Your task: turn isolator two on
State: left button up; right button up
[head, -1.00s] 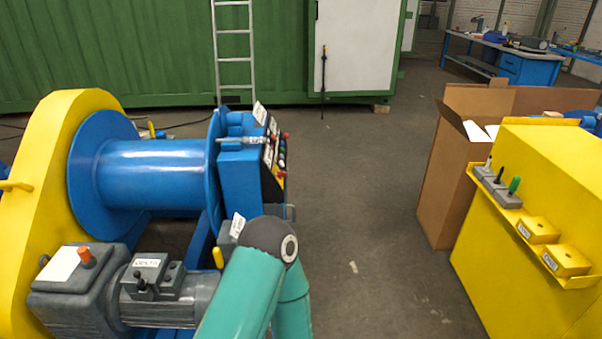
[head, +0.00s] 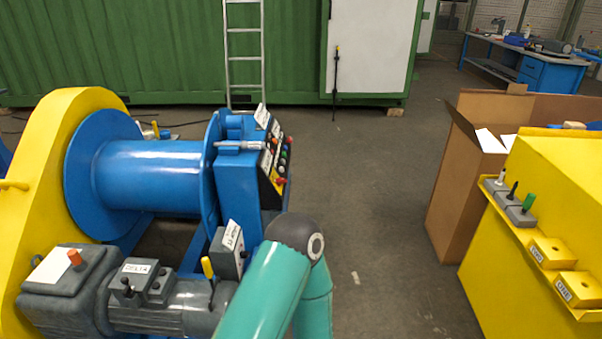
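No part clearly marked as isolator two can be made out. Two yellow boxes with round holes sit on the yellow cabinet's side ledge at the right; the farther box (head: 552,250) has a label that seems to read TWO, the nearer box (head: 580,286) one that seems to read ONE. A grey box (head: 226,262) with a tilted white tag and a yellow-tipped lever (head: 208,268) stands beside the winch; its tag is too small to read surely. One teal arm of mine shows at the bottom centre, partly in front of the winch side. Neither gripper is in view.
The blue winch drum (head: 150,175) with its yellow guard (head: 40,180) fills the left. A sloped control panel (head: 272,165) with several buttons is on its right. A cardboard box (head: 455,195) stands beside the yellow cabinet (head: 500,275). The floor (head: 375,230) between is clear.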

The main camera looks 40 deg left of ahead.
aim_at(280, 181)
jog(key=z, duration=0.1)
jog(key=i, duration=2.25)
jog(key=u, duration=2.25)
jog(key=i, duration=0.35)
jog(key=u, duration=1.05)
jog(key=i, duration=0.8)
jog(key=z, duration=0.6)
